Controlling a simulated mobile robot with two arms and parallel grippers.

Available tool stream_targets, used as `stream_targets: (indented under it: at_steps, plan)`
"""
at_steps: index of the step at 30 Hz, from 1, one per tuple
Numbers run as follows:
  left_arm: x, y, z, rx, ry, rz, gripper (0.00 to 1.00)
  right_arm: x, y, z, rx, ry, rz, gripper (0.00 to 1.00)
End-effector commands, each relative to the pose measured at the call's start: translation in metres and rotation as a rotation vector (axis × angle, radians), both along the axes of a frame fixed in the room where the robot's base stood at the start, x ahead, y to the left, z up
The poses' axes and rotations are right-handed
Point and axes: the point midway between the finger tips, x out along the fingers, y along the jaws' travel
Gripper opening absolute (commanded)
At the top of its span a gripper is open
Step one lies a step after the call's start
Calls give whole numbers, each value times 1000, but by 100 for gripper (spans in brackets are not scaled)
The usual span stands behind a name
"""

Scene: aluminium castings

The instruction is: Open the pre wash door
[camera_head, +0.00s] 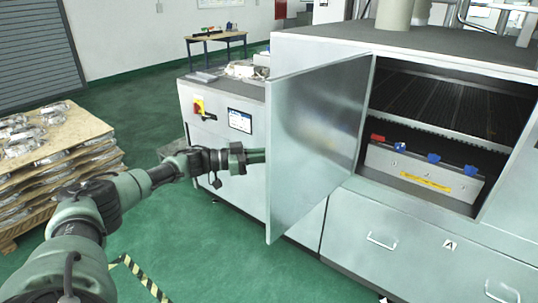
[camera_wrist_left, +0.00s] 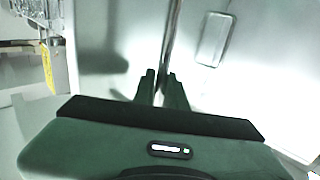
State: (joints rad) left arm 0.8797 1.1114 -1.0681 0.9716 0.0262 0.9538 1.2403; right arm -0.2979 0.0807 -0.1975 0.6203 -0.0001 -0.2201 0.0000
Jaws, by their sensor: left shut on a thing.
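The pre wash door (camera_head: 318,140) is a grey metal panel, standing swung out from the machine front at its hinge beside the opening. The opening behind it shows a dark conveyor (camera_head: 440,100). My left gripper (camera_head: 262,156) is at the door's free edge, about halfway up. My right gripper is in neither view.
A grey box with blue and red parts (camera_head: 422,172) stands in the opening. Drawers with handles (camera_head: 382,240) are below. A control panel (camera_head: 240,120) is left of the door. A pallet of castings (camera_head: 55,155) stands left.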

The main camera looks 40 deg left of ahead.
Motion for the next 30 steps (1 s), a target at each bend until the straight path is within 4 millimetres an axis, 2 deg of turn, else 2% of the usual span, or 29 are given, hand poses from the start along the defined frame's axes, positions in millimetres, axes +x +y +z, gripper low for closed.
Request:
stream_targets:
  at_steps: [1, 2, 4, 16, 24, 30]
  plan:
    - [2, -1, 5, -7, -7, 1, 0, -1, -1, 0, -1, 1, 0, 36]
    - [2, -1, 5, -7, -7, 1, 15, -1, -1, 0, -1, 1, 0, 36]
    - [2, -1, 5, -5, -7, 1, 34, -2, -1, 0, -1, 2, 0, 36]
    - [-4, 5, 0, -1, -3, 2, 34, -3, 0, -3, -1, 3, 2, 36]
    - [-36, 34, -2, -1, -2, 2, 34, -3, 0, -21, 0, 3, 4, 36]
    - [-52, 47, 0, -2, -2, 0, 34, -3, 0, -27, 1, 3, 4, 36]
